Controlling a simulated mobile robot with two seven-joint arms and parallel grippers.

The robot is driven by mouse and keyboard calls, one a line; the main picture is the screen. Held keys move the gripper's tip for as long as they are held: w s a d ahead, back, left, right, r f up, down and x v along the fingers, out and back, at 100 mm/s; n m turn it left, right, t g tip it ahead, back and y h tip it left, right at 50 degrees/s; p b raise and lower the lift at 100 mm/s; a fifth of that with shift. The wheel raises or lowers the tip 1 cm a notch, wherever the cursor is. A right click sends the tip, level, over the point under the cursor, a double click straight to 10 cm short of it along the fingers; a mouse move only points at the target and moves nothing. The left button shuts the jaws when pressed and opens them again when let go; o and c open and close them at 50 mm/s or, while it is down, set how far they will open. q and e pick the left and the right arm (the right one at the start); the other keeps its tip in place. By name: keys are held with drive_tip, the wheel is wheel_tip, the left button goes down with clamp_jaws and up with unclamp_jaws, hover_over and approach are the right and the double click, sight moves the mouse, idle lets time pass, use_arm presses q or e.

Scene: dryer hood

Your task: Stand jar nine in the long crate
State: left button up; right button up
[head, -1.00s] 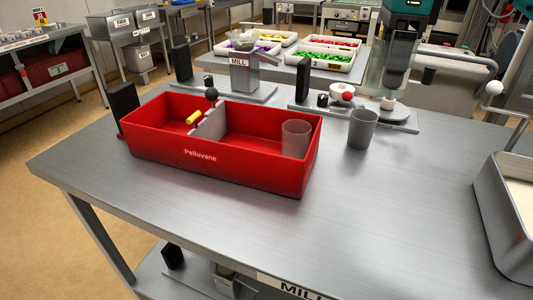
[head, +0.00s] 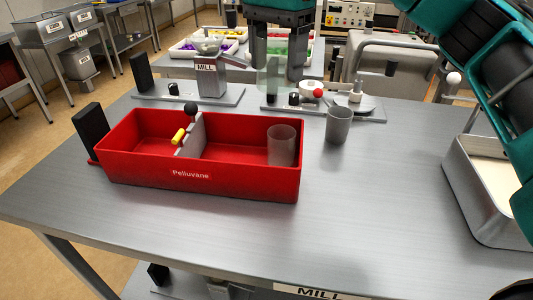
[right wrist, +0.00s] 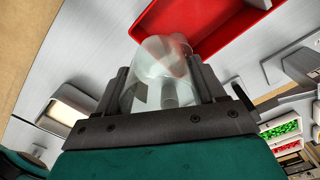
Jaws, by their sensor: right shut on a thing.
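The long crate (head: 235,187) is red, marked "Pelluvane", and stands on the steel table. A grey divider (head: 193,135) splits it into two compartments. A translucent cup-like jar (head: 281,146) stands at the right end of the right compartment. My right gripper (head: 277,74) is behind and above the crate's right part, shut on a clear jar (head: 267,76). In the right wrist view this clear jar (right wrist: 163,75) sits between the fingers, with the red crate (right wrist: 215,25) beyond it. I cannot read a number on any jar. My left gripper is not in view.
A grey cup (head: 338,125) stands right of the crate. A mill (head: 208,80) and a plate with a red knob (head: 318,92) stand behind it. A yellow piece (head: 179,136) and black ball (head: 191,108) are at the divider. A metal bin (head: 485,205) stands far right.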

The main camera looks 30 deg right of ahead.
sight(276, 84)
wheel_tip(276, 84, down, 17)
drive_tip(key=shift+r, duration=0.1)
idle(0.3)
drive_tip(key=shift+f+b, duration=0.65)
drive_tip(key=o, duration=0.8)
drive_tip(key=shift+c, duration=0.2)
drive_tip(key=shift+r, duration=0.1)
wheel_tip(276, 84, up, 13)
drive_tip(key=shift+r+p, duration=0.1)
drive_tip(key=shift+p, duration=0.6)
